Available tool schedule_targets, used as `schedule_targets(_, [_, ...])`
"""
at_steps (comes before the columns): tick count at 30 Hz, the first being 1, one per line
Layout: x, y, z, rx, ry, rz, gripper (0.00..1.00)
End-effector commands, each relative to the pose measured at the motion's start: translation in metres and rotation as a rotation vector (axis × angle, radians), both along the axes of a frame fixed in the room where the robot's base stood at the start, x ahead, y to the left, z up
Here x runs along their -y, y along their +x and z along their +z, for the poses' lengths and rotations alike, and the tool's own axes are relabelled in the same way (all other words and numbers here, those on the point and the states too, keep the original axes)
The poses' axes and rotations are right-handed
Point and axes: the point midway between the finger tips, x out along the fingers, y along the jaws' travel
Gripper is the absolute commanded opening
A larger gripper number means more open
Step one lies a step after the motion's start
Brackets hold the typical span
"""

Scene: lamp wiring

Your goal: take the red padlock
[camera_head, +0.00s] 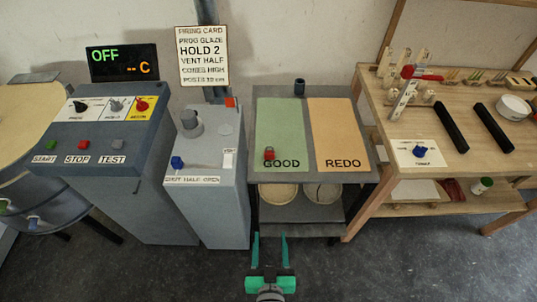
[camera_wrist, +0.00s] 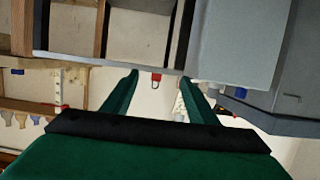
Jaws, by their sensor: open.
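The red padlock (camera_head: 269,153) sits on the green GOOD mat (camera_head: 281,120) of the grey table, near the mat's front edge. A small red thing that looks like the padlock (camera_wrist: 156,82) also shows in the wrist view, seen between my fingers and beyond them at the table edge. My gripper (camera_head: 270,238) is open and empty, with its two green fingers apart. It is in front of the table, below the padlock in the head view and clear of it.
An orange REDO mat (camera_head: 338,135) lies to the right of the green one. A grey cabinet (camera_head: 208,180) adjoins on the left; a wooden bench (camera_head: 455,160) stands on the right.

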Motion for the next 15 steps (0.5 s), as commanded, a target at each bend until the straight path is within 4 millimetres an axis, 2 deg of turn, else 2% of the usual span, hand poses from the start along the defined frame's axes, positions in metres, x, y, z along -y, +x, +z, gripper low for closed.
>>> schedule_targets(1, [0.0,0.021,0.002,0.004,0.0,0.0,0.53])
schedule_targets(9, [-0.001,0.118,0.014,-0.023,0.003,0.0,0.53])
schedule_targets(15, [-0.003,0.177,0.035,-0.043,0.008,0.0,0.53])
